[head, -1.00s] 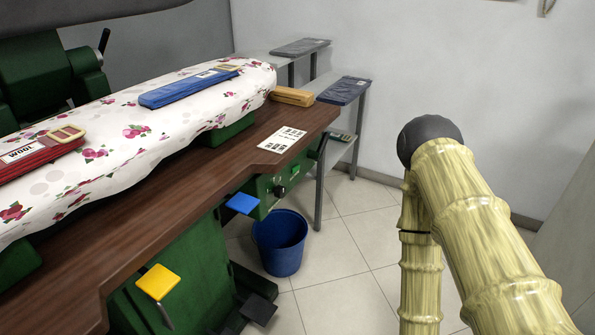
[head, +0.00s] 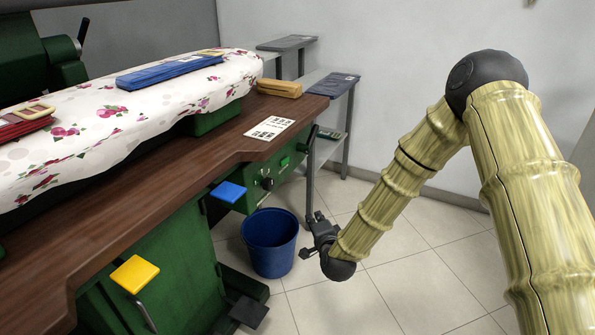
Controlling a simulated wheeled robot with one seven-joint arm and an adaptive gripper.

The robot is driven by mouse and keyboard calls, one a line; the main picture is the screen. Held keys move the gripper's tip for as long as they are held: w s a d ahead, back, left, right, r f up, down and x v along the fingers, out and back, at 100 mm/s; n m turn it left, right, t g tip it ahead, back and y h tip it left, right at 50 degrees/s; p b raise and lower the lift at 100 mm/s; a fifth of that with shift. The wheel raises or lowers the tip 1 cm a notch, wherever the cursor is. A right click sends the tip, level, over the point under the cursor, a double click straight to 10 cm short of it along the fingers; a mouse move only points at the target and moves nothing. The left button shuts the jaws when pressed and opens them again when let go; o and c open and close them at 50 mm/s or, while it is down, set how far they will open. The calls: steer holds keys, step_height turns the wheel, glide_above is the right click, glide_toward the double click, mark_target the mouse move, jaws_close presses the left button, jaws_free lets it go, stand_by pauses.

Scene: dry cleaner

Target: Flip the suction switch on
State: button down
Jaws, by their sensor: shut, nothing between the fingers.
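The green control panel (head: 252,195) sits under the front edge of the brown table. It carries a dark round knob (head: 267,184) and a small bright green part (head: 284,161). Which of these, if any, is the suction switch is too small to tell, and so is its position. My gripper (head: 318,217) is dark and shut, with nothing held. It is in the head view, to the right of and lower than the panel in the picture, apart from it.
A blue bucket (head: 270,244) stands on the floor below the panel. A blue pedal-like plate (head: 228,192) and a yellow one (head: 134,274) stick out from the machine. A grey shelf (head: 333,84) stands behind. The tiled floor at right is open.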

mark_target(285, 161)
steer(key=w+r+m+t, duration=0.3)
steer(key=w+r, duration=0.2)
steer(key=r, duration=0.3)
steer(key=shift+w+a+r+h+b, duration=0.2)
steer(key=shift+w+r+h+b, duration=0.1)
steer(key=shift+w+r+b, duration=0.1)
steer(key=w+a+b, duration=0.3)
steer(key=w+a, duration=0.1)
steer(key=w, duration=0.8)
steer(key=shift+w+b, duration=0.2)
steer(key=shift+b, duration=0.2)
steer(key=shift+w, duration=0.1)
